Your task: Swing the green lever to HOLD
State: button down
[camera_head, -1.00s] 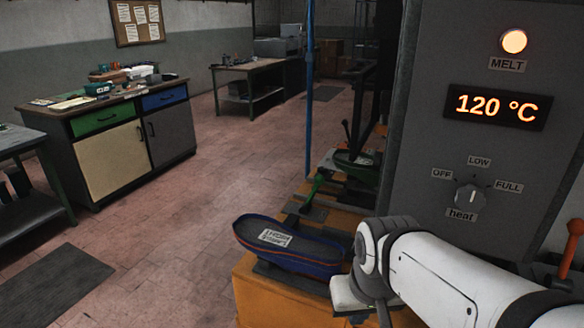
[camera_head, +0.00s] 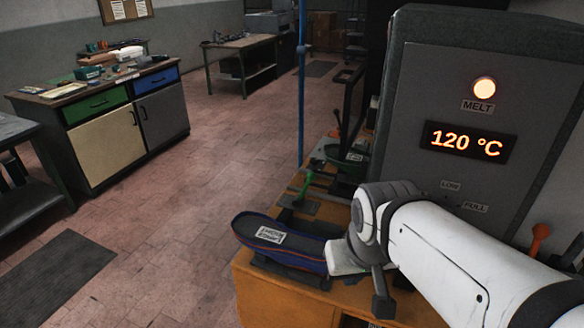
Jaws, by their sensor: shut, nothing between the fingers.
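The green lever (camera_head: 307,180) stands on the orange bench, behind the dark blue shoe (camera_head: 275,235). It leans up and to the right from a dark base plate. No HOLD marking can be read in this view. My white arm comes in from the right, and its wrist is just right of the shoe. A dark end part, which I take as my gripper (camera_head: 382,306), hangs below the wrist over the bench, in front of and to the right of the lever and apart from it. It looks shut and empty; its fingertips are not clearly seen.
The grey heater cabinet (camera_head: 440,75) stands at right, showing MELT lit and 120 °C. My arm hides its dial. An orange-knobbed lever (camera_head: 540,235) is at far right. A blue pole (camera_head: 301,90) rises behind the bench (camera_head: 262,285). The floor at left is open.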

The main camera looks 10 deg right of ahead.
aim_at(311, 176)
jog(key=z, duration=2.05)
jog(key=k, duration=1.1)
jog(key=u, duration=1.4)
jog(key=i, duration=1)
